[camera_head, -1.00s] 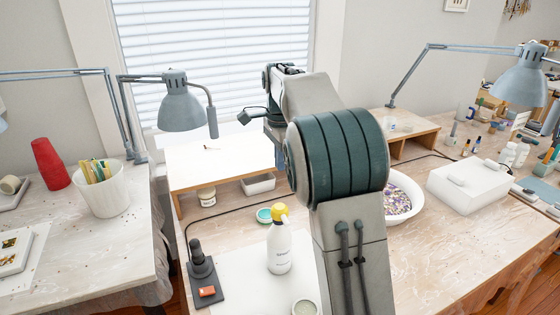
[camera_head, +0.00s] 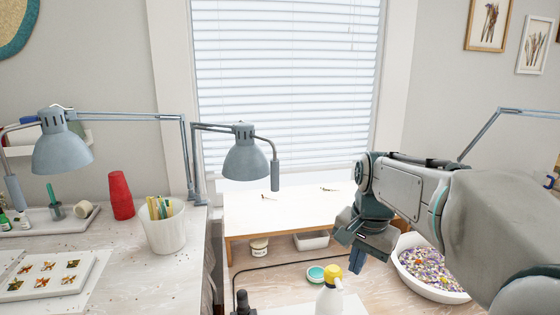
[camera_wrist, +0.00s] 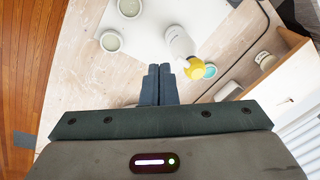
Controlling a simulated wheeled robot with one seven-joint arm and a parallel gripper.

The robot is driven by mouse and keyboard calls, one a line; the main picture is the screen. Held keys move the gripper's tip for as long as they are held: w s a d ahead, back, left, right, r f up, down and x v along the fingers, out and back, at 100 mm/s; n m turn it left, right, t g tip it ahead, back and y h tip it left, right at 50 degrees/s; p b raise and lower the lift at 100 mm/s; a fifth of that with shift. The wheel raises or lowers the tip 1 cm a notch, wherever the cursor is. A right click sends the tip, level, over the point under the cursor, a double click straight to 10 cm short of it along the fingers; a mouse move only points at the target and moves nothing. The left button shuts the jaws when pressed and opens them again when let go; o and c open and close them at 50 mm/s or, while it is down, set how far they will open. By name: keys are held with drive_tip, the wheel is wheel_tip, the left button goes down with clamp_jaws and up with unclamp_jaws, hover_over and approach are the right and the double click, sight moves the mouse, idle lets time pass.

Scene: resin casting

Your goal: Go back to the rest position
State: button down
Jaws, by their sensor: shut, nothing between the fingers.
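My gripper (camera_head: 358,262) hangs over the workbench at the right of the head view, in front of the low wooden shelf. In the wrist view my gripper (camera_wrist: 158,74) has its two dark fingers pressed together, with nothing between them. A white bottle with a yellow cap (camera_head: 330,290) stands on the bench, left of and below the gripper. It also shows in the wrist view (camera_wrist: 180,42), beyond the fingertips and apart from them.
The low shelf (camera_head: 270,208) stands under the window. A white bowl of coloured pieces (camera_head: 404,280) is right of the gripper. Desk lamps (camera_head: 245,160) reach over the left side. A white cup of sticks (camera_head: 163,234) and a red cone (camera_head: 121,195) stand on the left table.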

drive_tip(key=s+f+n, duration=0.3)
drive_tip(key=s+n, duration=0.1)
drive_tip(key=s, duration=0.4)
drive_tip(key=s+f+n+t, duration=0.1)
drive_tip(key=s+f+n, duration=0.3)
drive_tip(key=s, duration=0.3)
drive_tip(key=shift+s+a+f+h, duration=0.25)
drive_tip(key=shift+s+a+h, duration=0.05)
drive_tip(key=shift+s, duration=0.05)
drive_tip(key=w+r+n+b, duration=0.1)
drive_tip(key=w+r, duration=0.3)
drive_tip(key=w, duration=1)
drive_tip(key=w+r+n+b, duration=0.1)
drive_tip(key=w+r, duration=0.3)
drive_tip(key=w, duration=0.9)
drive_tip(key=shift+w+d+r, duration=0.25)
drive_tip(key=shift+w+d, duration=0.15)
drive_tip(key=shift+d, duration=0.05)
drive_tip(key=shift+f, duration=0.1)
